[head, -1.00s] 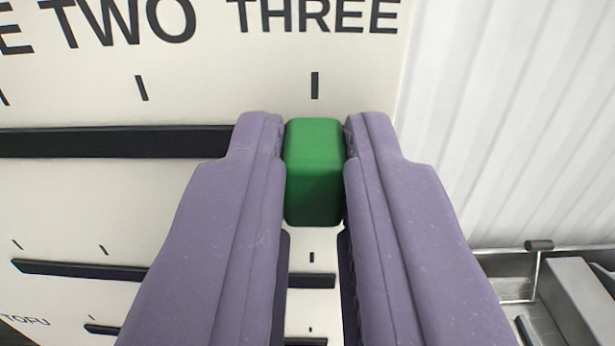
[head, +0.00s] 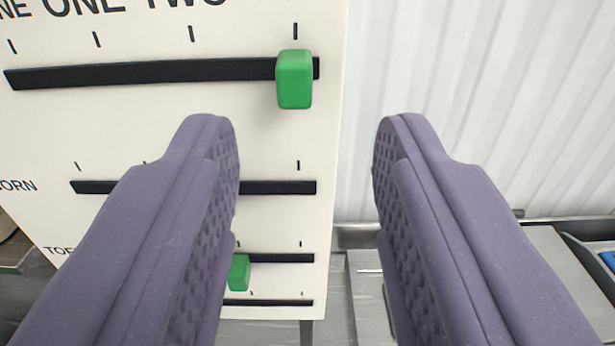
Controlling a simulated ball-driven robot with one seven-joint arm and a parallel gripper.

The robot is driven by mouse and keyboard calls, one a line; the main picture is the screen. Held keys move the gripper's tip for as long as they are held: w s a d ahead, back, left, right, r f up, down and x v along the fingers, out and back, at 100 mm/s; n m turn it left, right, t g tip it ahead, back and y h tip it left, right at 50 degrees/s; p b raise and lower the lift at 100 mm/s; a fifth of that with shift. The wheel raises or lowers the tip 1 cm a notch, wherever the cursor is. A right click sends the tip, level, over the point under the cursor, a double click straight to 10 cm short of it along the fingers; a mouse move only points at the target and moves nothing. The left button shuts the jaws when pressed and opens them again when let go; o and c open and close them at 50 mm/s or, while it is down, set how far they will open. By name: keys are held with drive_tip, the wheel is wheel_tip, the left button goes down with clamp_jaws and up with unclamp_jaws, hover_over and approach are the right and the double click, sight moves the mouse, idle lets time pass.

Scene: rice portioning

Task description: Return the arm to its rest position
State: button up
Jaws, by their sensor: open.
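My gripper (head: 305,125) is open and empty, its two purple padded fingers spread wide in the head view. The upper green slider knob (head: 295,82) sits near the right end of the top black slot (head: 150,73) on the white panel (head: 130,130). The knob is beyond and above the fingertips, and no finger touches it. A second green knob (head: 238,272) shows lower down, partly hidden by the left finger. The left finger also covers parts of the lower slots.
White corrugated wall (head: 450,70) stands to the right of the panel. Below it is a metal counter (head: 545,275) with a dark-rimmed tray holding something blue (head: 608,260) at the right edge. The space between the fingers is free.

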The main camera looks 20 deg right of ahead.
drive_tip(key=shift+s+a, duration=0.15)
drive_tip(key=shift+s, duration=0.25)
drive_tip(key=s+a+r+n+y+b, duration=0.2)
drive_tip(key=s+r+y, duration=0.1)
drive_tip(key=r, duration=0.3)
drive_tip(key=s+a+r+n+y+b, duration=0.1)
drive_tip(key=s+a+r+y+b, duration=0.15)
drive_tip(key=r, duration=0.35)
drive_tip(key=s+d+r+g, duration=0.1)
drive_tip(key=s+r, duration=0.2)
drive_tip(key=s, duration=0.4)
drive_tip(key=s+d+r+b, duration=0.1)
drive_tip(key=s+r, duration=0.2)
drive_tip(key=s, duration=0.4)
drive_tip(key=shift+r+n+g, duration=0.3)
drive_tip(key=shift+g, duration=0.1)
drive_tip(key=shift+w, duration=0.1)
idle(0.7)
